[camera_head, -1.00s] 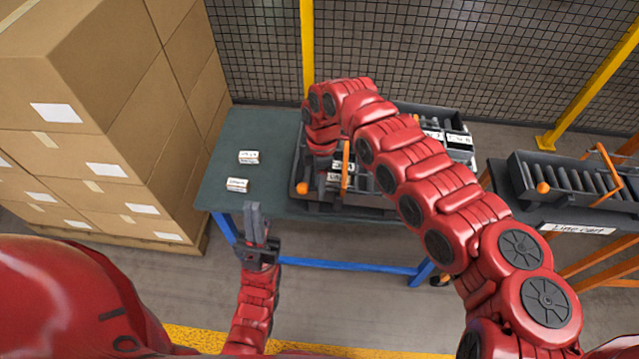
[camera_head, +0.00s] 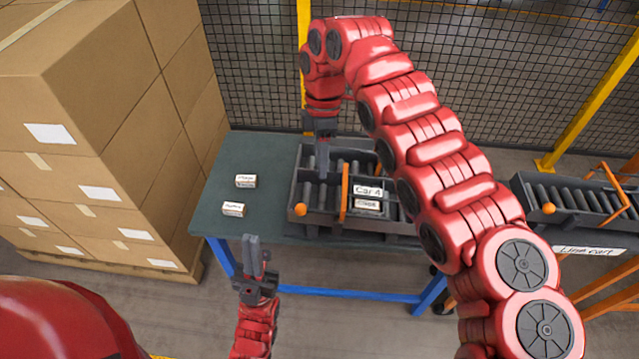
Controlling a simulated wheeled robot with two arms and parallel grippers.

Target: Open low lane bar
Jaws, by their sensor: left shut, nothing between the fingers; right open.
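A dark lane rack (camera_head: 318,225) sits on the green-topped table. An orange bar (camera_head: 344,192) stands upright across it, beside labelled blocks (camera_head: 367,191) lying in the rack. An orange ball knob (camera_head: 300,209) is at the rack's front left. My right gripper (camera_head: 322,172) points down over the rack's left lane, left of the bar and behind the knob. It looks apart from both. It is open, with its fingers seen nearly edge-on. My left gripper (camera_head: 254,248) is shut and empty, in front of the table's near edge. My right arm hides the rack's right part.
Two small labelled boxes (camera_head: 239,195) lie on the table's left. Stacked cartons (camera_head: 110,150) stand at the left and a mesh fence (camera_head: 260,70) behind. A line cart (camera_head: 590,250) at the right carries another roller rack (camera_head: 570,195) with an orange bar and ball.

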